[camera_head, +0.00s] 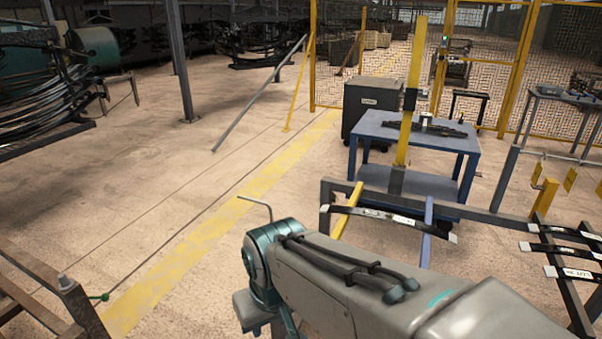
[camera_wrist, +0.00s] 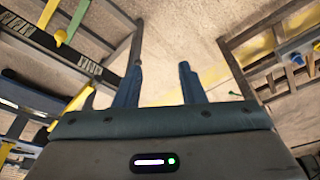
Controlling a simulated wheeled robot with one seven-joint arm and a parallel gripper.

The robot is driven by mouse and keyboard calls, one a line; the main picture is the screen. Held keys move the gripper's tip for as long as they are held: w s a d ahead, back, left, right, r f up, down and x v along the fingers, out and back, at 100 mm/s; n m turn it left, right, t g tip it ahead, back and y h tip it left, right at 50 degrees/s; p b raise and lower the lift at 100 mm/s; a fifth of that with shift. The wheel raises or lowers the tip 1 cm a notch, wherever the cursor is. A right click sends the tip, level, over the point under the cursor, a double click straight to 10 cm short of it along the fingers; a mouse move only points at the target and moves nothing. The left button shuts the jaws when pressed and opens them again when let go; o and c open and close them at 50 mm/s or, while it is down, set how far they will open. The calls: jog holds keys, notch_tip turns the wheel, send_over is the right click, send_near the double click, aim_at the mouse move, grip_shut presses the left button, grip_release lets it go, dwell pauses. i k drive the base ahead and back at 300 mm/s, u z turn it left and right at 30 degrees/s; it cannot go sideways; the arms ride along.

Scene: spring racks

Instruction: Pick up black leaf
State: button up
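A black leaf (camera_head: 392,217), a long thin curved strip with white labels, lies across a rack right of my arm in the head view. Several more black leaves (camera_head: 566,252) lie across the rack at the right edge. In the wrist view a black leaf (camera_wrist: 58,47) with white markings runs diagonally at the upper left, left of my fingers. My gripper (camera_wrist: 160,80) shows two blue fingers set apart with nothing between them. It is open, and the leaf is outside the fingers. In the head view the fingers are hidden behind my arm.
A blue table (camera_head: 385,131) with dark parts on it stands beyond the rack, beside a dark cabinet (camera_head: 369,105). A yellow post (camera_head: 410,100) rises in front of the table. Mesh fencing (camera_head: 480,65) closes the back. Open floor (camera_head: 150,180) lies to the left.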

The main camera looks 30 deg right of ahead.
aim_at(412, 223)
jog(key=z, duration=0.8)
jog(key=i, duration=0.85)
jog(key=z, duration=0.55)
